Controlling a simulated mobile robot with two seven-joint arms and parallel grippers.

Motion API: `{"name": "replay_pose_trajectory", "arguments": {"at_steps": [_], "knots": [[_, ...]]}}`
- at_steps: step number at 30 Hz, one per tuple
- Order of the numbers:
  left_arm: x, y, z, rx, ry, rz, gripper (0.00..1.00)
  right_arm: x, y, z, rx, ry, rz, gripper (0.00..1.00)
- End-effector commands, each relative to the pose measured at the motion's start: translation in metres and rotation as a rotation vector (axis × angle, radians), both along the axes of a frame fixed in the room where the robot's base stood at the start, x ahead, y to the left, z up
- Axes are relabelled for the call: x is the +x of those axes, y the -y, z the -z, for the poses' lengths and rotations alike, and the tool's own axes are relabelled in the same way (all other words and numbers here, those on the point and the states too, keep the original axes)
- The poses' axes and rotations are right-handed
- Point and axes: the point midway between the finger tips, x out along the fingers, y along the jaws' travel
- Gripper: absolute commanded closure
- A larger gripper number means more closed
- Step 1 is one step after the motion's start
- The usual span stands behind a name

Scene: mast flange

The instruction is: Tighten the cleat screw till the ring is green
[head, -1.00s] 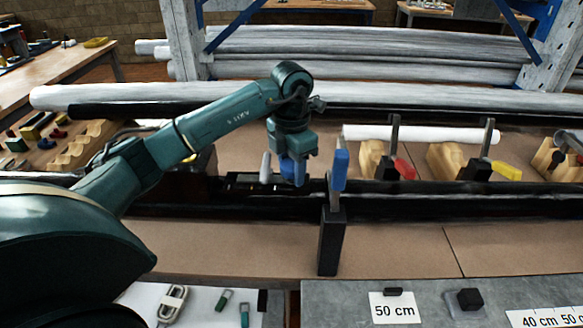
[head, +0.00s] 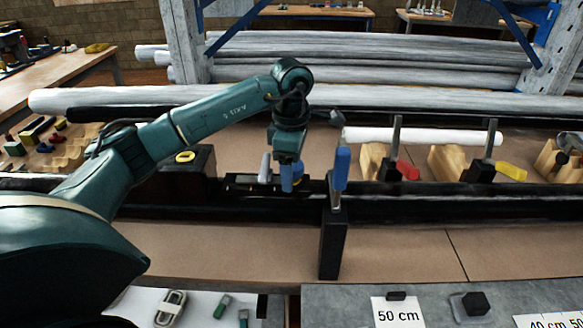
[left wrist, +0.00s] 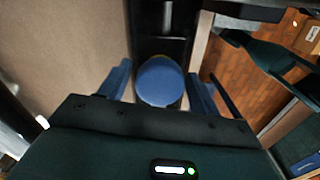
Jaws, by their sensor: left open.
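My left gripper (head: 290,181) points down over the dark rail in the middle of the head view. In the left wrist view my left gripper (left wrist: 160,86) is open, with one blue finger on each side of a round blue knob (left wrist: 160,82), which seems to be the cleat screw's head. I see a gap on both sides of the knob. A thin yellowish edge shows at its far side; whether this is the ring is unclear. A yellow ring-shaped piece (head: 185,157) lies on a dark block left of the gripper. My right gripper is out of view.
A blue-handled clamp (head: 341,170) stands close to the right of my gripper. A grey upright piece (head: 265,168) is just left of it. Wooden blocks with red-handled (head: 407,172) and yellow-handled (head: 511,172) clamps stand farther right. The brown board (head: 400,250) in front is mostly clear.

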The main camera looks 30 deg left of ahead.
Motion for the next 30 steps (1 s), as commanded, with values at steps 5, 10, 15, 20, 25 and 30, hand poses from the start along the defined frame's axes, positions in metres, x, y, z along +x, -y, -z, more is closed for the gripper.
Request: {"name": "replay_pose_trajectory", "arguments": {"at_steps": [5, 10, 15, 20, 25, 30], "knots": [[0.0, 0.0, 0.0, 0.0, 0.0, -0.001, 0.37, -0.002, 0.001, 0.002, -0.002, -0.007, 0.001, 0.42], [0.0, 0.0, -0.009, 0.0, 0.0, -0.002, 0.37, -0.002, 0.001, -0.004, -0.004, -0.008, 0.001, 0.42], [0.0, 0.0, -0.03, 0.0, 0.001, -0.002, 0.37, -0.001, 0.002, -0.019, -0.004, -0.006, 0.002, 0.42], [0.0, 0.0, -0.048, 0.0, 0.001, -0.003, 0.37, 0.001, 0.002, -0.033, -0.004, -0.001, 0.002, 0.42], [0.0, 0.0, -0.05, 0.001, -0.001, -0.002, 0.37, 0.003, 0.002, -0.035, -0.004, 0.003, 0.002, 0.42], [0.0, 0.0, -0.049, 0.001, -0.001, -0.002, 0.37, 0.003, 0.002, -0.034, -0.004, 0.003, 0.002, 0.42]]}}
